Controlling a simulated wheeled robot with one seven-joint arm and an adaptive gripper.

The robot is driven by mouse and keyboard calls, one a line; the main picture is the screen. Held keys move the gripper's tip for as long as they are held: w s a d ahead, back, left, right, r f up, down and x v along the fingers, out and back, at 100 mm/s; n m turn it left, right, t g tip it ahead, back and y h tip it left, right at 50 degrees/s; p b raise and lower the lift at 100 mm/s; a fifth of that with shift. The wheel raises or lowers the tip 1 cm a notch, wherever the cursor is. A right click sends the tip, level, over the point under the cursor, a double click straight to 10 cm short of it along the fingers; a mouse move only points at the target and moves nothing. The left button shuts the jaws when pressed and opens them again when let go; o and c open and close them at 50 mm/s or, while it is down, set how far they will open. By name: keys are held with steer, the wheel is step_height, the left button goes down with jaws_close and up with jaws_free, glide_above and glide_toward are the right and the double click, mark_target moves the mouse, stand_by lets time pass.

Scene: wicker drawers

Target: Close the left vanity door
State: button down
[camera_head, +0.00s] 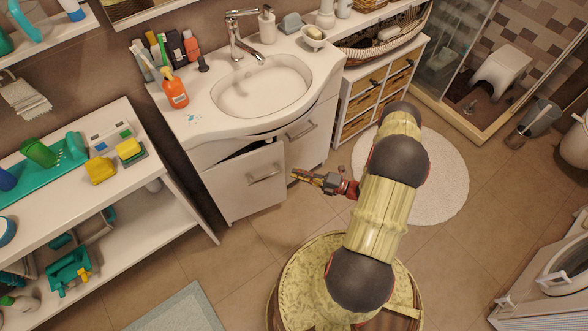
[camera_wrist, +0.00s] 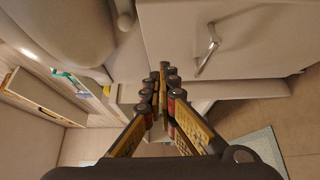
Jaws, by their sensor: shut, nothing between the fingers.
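The white vanity stands below the sink counter (camera_head: 195,122). Its left door (camera_head: 235,190) is ajar, with a dark gap showing along its top under the counter. The door's metal handle (camera_head: 264,175) is near its upper right. The right door (camera_head: 307,145) looks flush with the cabinet. My gripper (camera_head: 296,175) is just right of the left door's edge, in front of the vanity; whether it touches cannot be told. In the wrist view, my gripper's fingers (camera_wrist: 162,75) are together and empty. A pale door panel (camera_wrist: 260,35) with a handle (camera_wrist: 208,48) is at upper right there.
A white shelf unit (camera_head: 75,190) with bottles and cleaning things stands at the left. A wicker drawer unit (camera_head: 365,95) is right of the vanity. A round white rug (camera_head: 440,180) lies behind my arm.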

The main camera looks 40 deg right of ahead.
steer(key=b, duration=0.2)
glide_toward(263, 155)
steer(key=a, duration=0.3)
steer(key=shift+w+d+b, duration=0.1)
steer(key=shift+w+b, duration=0.2)
steer(key=shift+w, duration=0.6)
steer(key=shift+w+d+b, duration=0.15)
steer(key=shift+w+b, duration=0.15)
steer(key=shift+w, duration=0.65)
